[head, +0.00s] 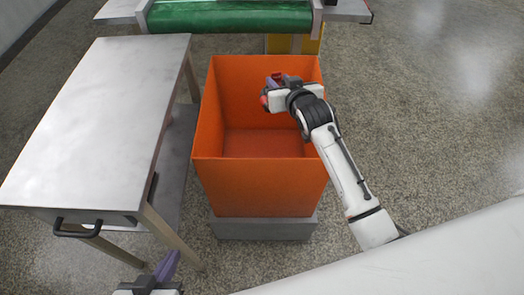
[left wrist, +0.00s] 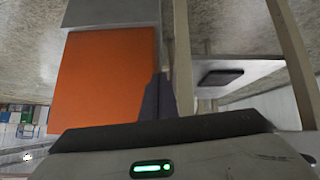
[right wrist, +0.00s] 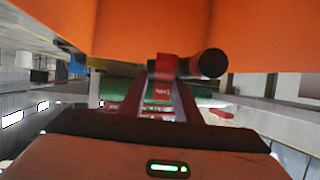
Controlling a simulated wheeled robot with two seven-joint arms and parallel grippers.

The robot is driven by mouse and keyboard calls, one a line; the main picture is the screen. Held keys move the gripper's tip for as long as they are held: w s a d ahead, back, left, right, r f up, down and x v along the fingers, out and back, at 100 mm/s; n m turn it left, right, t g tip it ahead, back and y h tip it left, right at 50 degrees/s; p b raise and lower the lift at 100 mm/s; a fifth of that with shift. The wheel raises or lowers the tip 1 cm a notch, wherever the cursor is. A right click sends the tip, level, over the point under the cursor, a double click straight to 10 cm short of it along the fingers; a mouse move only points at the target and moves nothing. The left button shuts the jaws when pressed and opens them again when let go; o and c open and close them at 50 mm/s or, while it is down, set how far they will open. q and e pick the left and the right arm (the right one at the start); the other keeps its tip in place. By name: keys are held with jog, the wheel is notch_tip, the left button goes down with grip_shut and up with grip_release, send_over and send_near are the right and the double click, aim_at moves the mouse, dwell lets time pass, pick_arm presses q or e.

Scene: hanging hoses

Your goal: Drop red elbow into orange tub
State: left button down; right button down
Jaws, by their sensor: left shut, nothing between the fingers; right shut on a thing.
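The orange tub (head: 255,180) stands on a grey plinth in the middle of the head view, with its open top facing up. My right gripper (head: 271,89) is over the tub's opening, toward its back right. It is shut on the red elbow (right wrist: 166,68), which shows between the fingertips in the right wrist view with a dark round end to its right. In the head view the fingers and wrist partly hide the elbow (head: 277,76). My left gripper (head: 166,265) is shut and empty, low at the bottom of the head view. The tub's outer wall (left wrist: 105,80) shows in the left wrist view.
A grey metal table (head: 95,110) with a dark handle stands left of the tub. A green roller or conveyor (head: 230,17) lies behind the tub, with a yellow thing (head: 295,44) below it. The speckled floor to the right is clear.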

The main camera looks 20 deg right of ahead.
jog(key=shift+f+b, duration=0.35)
jog(key=shift+f, duration=0.25)
jog(key=c, duration=1.2)
grip_release()
jog(key=p+v, duration=0.3)
jog(key=v, duration=0.7)
jog(key=shift+s+r, duration=0.15)
jog(key=shift+r, duration=0.05)
